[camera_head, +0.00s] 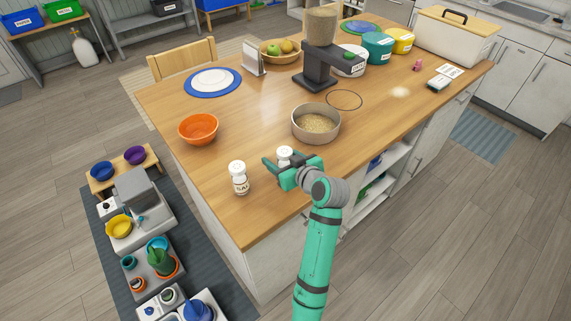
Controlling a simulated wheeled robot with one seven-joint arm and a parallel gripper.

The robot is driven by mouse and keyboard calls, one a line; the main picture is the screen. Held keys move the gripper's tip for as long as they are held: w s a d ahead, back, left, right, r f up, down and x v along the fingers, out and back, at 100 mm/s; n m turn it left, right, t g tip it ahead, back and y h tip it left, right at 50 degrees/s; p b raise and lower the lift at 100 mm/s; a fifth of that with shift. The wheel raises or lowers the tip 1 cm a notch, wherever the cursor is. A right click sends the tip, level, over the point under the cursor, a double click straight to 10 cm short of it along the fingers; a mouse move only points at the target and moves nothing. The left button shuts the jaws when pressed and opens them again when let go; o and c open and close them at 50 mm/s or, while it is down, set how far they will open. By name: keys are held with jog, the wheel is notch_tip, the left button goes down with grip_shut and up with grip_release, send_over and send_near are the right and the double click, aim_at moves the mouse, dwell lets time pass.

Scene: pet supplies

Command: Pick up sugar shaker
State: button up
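A white-capped shaker (285,153) stands on the wooden island top near its front edge. Its lower part and any label are hidden behind my gripper, so I cannot read whether it is the sugar shaker. My gripper (291,164) is low over the counter at this shaker, with its teal fingers spread to the shaker's left and right. Gaps seem to remain, and contact cannot be made out. A second white-capped shaker (239,178) stands upright to the left, apart from my gripper; its small dark label seems to read SALT.
A bowl of grain (316,124) stands close behind my gripper. An orange bowl (198,128) is further left. A dark dispenser (317,78) and a fruit bowl (283,51) stand further back. The counter left of the second shaker is clear.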

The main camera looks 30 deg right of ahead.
aim_at(288, 154)
jog(key=shift+a, duration=0.15)
jog(key=c, duration=1)
jog(key=shift+r, duration=0.15)
jog(key=shift+r, duration=0.5)
jog(key=s+r, duration=0.1)
jog(key=r, duration=0.1)
jog(key=s+r, duration=0.2)
jog(key=r, duration=0.1)
jog(key=s+r, duration=0.1)
jog(key=r, duration=0.1)
jog(key=shift+s+d+r, duration=0.2)
jog(key=shift+s+r, duration=0.1)
jog(key=v, duration=1)
jog(key=shift+w+r, duration=0.1)
jog(key=shift+r, duration=0.1)
